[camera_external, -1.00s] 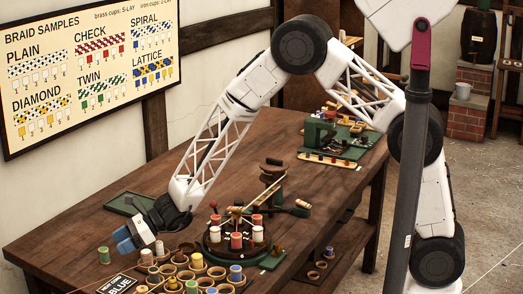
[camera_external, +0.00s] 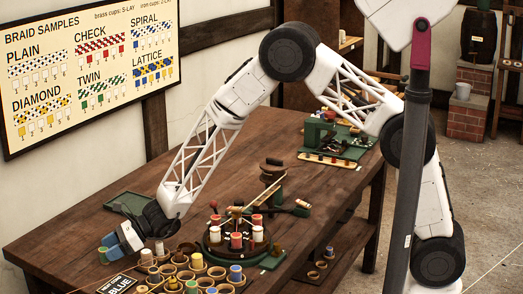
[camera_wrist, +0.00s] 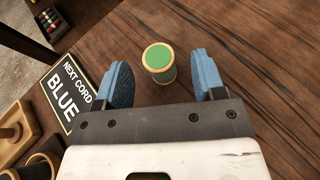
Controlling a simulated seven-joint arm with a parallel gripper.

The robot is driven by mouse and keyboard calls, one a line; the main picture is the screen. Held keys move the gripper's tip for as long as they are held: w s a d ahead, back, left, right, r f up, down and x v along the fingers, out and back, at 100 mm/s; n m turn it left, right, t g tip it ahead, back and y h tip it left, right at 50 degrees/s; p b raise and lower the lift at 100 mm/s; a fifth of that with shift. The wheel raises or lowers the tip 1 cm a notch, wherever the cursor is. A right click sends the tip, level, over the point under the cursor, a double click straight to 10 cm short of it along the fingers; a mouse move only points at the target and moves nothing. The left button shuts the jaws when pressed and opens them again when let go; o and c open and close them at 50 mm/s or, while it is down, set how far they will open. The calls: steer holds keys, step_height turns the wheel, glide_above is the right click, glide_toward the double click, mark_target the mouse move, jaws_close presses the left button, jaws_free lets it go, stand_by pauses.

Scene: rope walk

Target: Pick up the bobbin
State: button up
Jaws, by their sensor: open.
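A green bobbin with pale rims (camera_wrist: 159,62) stands upright on the wooden table in the wrist view, between and slightly beyond my open blue fingertips. My gripper (camera_wrist: 164,82) has a finger on each side of it, with a visible gap to each. In the external view my gripper (camera_external: 117,243) is low over the near left part of the table, and the green bobbin (camera_external: 103,254) shows at its fingertips, partly covered. Whether the fingers touch it is not clear there.
A sign reading "NEXT CORD BLUE" (camera_wrist: 68,98) lies left of the bobbin. Wooden cups (camera_external: 182,277) with several bobbins stand nearby. A round braiding stand (camera_external: 218,247) is to the right, and a green tray (camera_external: 127,202) behind. The table right of the bobbin is clear.

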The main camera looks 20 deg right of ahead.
mark_target(103, 249)
steer(key=shift+x, duration=1.35)
steer(key=shift+d, duration=0.1)
steer(key=c, duration=1)
steer(key=shift+r, duration=5)
